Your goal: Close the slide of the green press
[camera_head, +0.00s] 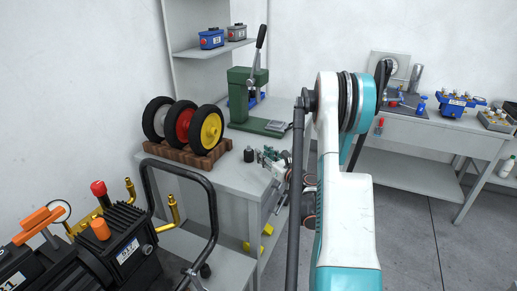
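The green press (241,94) stands on the grey workbench, left of centre. Its dark lever with a black knob (261,37) points up and slightly right. Its green base reaches forward to the right, with a small grey plate (277,126) near the front end. I cannot tell whether this plate is the slide, or how far the slide is open. My white and teal arm rises on the right of the press, apart from it in the picture.
Three wheels in a wooden rack (192,152) stand left of the press. A black machine with brass pipes (108,245) fills the lower left. A second bench (440,130) stands right. Open floor lies between the benches.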

